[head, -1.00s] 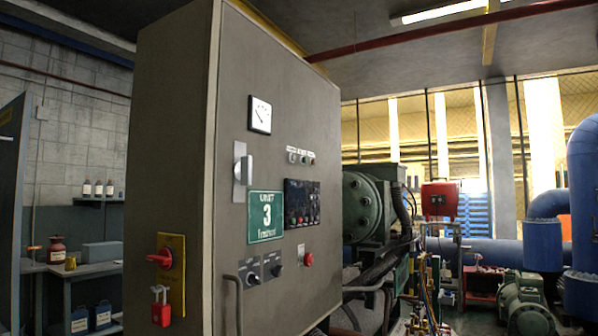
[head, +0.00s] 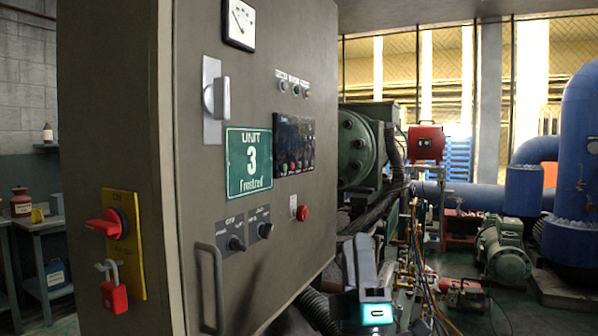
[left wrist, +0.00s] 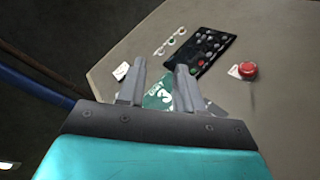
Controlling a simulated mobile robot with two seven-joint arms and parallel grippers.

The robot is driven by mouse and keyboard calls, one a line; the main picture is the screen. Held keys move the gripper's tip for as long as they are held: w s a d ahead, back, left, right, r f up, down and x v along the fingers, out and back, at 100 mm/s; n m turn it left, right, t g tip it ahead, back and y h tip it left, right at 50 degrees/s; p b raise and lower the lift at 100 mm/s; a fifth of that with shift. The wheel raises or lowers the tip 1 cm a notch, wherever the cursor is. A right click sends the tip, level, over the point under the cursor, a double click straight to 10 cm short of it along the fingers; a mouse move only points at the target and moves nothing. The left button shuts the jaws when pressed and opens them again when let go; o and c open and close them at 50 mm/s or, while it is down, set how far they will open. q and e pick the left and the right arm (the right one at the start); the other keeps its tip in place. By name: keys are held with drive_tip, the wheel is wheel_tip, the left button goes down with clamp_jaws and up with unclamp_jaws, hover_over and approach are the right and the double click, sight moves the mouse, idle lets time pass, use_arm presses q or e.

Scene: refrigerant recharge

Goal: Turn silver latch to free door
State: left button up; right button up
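The silver latch (head: 222,98) is an upright handle on a pale metal plate, on the front of the grey cabinet door (head: 262,100), left of centre in the head view. My left gripper (head: 362,245) is at the lower middle of the head view, to the right of and below the latch and well apart from it. In the left wrist view my left gripper (left wrist: 161,68) has its two fingers apart with nothing held between them. The green sign (left wrist: 158,95) shows beyond the fingers. I cannot make out the latch there. My right gripper is not in view.
The door carries a bent grab handle (head: 210,288), a red button (head: 302,213) and the green Unit 3 sign (head: 248,163). A red rotary switch (head: 108,224) with a red padlock (head: 114,294) is on the cabinet side. Hoses and gauges (head: 420,265) stand at the right.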

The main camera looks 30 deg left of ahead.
use_arm(q)
drive_tip(key=s+a+r+n+g+y, duration=0.2)
drive_tip(key=r+n+g+y, duration=0.3)
drive_tip(key=r+n+g, duration=0.55)
drive_tip(key=s+a+r+n+g+y, duration=0.25)
drive_tip(key=r+n+g+y, duration=0.25)
drive_tip(key=n+g, duration=1)
drive_tip(key=n+h+p, duration=0.1)
drive_tip(key=n+h, duration=0.7)
approach(228, 98)
drive_tip(key=shift+g, duration=0.35)
drive_tip(key=a, duration=0.8)
drive_tip(key=shift+s+f, duration=0.1)
drive_tip(key=shift+s, duration=0.1)
clamp_jaws()
